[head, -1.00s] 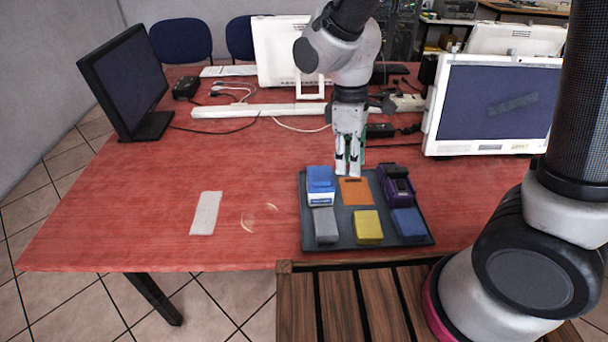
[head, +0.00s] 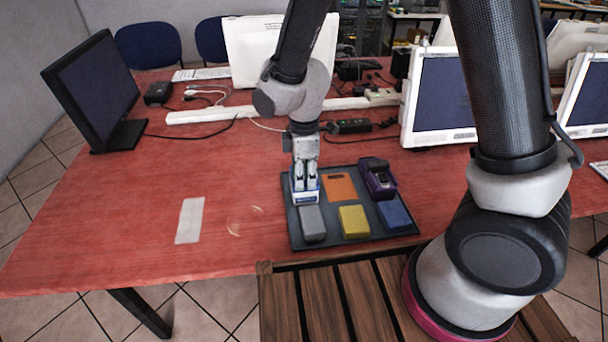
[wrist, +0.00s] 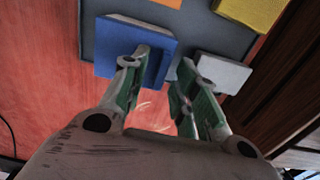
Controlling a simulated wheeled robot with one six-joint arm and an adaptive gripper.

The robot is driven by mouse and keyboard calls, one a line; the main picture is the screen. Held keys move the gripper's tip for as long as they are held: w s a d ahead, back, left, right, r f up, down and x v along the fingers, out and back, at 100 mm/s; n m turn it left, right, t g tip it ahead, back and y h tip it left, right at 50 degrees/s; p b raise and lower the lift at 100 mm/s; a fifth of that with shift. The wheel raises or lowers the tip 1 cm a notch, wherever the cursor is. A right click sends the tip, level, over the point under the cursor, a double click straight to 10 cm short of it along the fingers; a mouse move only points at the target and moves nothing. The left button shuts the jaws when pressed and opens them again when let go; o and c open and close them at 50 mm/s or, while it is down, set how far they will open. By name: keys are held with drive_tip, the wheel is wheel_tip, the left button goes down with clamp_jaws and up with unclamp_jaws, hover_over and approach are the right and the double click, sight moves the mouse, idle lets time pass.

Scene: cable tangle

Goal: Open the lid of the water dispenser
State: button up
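I cannot make out a water dispenser or its lid in either view. My gripper (head: 305,182) points down over the blue-and-white box (head: 304,198) at the tray's back left, hiding much of it. The wrist view shows the gripper's two green-sided fingers (wrist: 164,62) apart with nothing held between them. One finger overlaps the box's blue face (wrist: 113,50) and the other is near its edge. I cannot tell whether they touch it.
The dark tray (head: 331,242) also holds an orange card (head: 339,187), a purple-black device (head: 377,178), and grey (head: 312,222), yellow (head: 354,221) and blue (head: 394,215) blocks. A pale strip (head: 190,220) lies left. Monitors and cables stand behind. The red table's left is mostly clear.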

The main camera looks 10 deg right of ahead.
drive_tip(key=shift+c, duration=0.3)
clamp_jaws()
